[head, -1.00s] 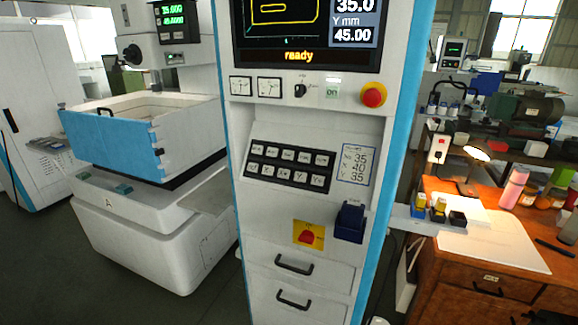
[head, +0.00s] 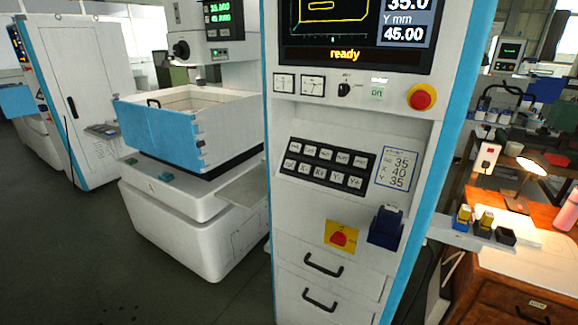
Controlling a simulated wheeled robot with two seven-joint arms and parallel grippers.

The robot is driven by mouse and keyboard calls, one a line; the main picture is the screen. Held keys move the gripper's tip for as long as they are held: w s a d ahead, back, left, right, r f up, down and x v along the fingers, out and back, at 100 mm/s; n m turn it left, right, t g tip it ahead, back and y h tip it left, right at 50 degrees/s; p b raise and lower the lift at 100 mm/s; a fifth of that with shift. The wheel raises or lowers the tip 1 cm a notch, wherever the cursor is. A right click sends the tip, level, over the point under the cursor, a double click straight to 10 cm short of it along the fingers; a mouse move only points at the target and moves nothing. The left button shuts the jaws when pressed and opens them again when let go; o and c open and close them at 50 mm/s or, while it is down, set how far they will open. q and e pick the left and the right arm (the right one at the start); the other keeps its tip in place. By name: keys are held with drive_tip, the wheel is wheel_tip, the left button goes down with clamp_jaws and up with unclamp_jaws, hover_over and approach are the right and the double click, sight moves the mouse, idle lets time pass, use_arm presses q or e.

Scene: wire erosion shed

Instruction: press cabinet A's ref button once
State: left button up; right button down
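The control cabinet (head: 285,225), white with blue edges, stands upright in the middle of the head view. Its black keypad (head: 324,166) has two rows of light keys on the sloped panel. The lower row seems to show axis keys such as X and Y; the key at its left end (head: 291,166) has a label too small to read surely. The screen (head: 355,32) above shows "ready" and Y 45.00. The machine beside it bears a letter A (head: 152,187) on its base. Neither of my grippers is in view.
A red emergency button (head: 421,97) sits above the keypad, a red switch on a yellow plate (head: 341,237) and a dark blue holder (head: 386,227) below. A small shelf (head: 462,235) with blocks juts out right. A wooden desk (head: 515,280) stands right; floor (head: 75,260) is open left.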

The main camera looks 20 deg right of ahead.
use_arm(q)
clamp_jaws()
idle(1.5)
